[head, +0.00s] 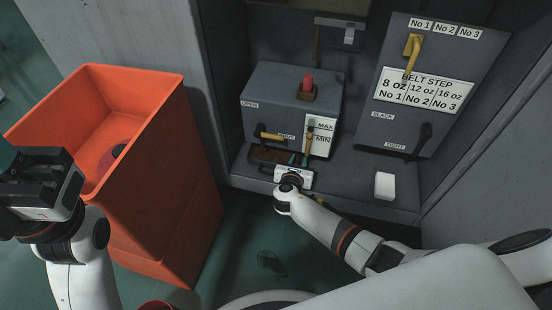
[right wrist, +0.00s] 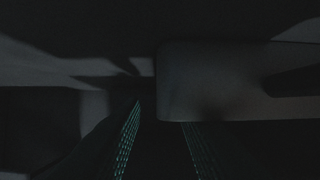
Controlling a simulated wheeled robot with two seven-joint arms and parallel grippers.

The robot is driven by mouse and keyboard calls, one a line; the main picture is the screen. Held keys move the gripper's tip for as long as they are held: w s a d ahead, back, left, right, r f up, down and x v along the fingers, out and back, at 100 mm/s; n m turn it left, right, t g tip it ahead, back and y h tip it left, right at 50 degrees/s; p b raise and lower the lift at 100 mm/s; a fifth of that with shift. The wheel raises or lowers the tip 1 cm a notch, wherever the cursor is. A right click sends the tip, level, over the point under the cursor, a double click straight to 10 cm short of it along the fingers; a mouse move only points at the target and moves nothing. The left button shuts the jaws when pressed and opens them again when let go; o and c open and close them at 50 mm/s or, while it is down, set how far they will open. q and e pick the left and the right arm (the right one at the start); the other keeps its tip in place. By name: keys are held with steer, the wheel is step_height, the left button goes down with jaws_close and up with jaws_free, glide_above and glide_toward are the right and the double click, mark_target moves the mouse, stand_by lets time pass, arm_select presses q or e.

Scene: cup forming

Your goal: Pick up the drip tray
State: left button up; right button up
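The drip tray appears to be the low brown piece (head: 268,155) under the front of the grey machine box, in the head view. My right gripper (head: 298,159) is low in front of the box, at the right end of that piece. Its two teal fingers stand apart, pointing into the recess. In the dark right wrist view the fingers (right wrist: 160,125) are also apart, with a grey block overlapping the tip of one. I cannot tell whether they touch the tray. My left gripper (head: 40,165) is raised over the orange bin's left side; its finger opening is unclear.
The orange bin (head: 165,215) stands left of the machine with a dark round thing inside. The grey box (head: 285,90) has a red knob and yellow handle. A small white block (head: 385,186) sits on the ledge at right. A sloped lever panel (head: 430,125) rises behind.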

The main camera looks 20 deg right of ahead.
steer(key=shift+w+d+f, duration=0.2)
steer(key=shift+w+d, duration=0.1)
steer(key=shift+w, duration=0.15)
jaws_close()
steer(key=shift+r, duration=0.15)
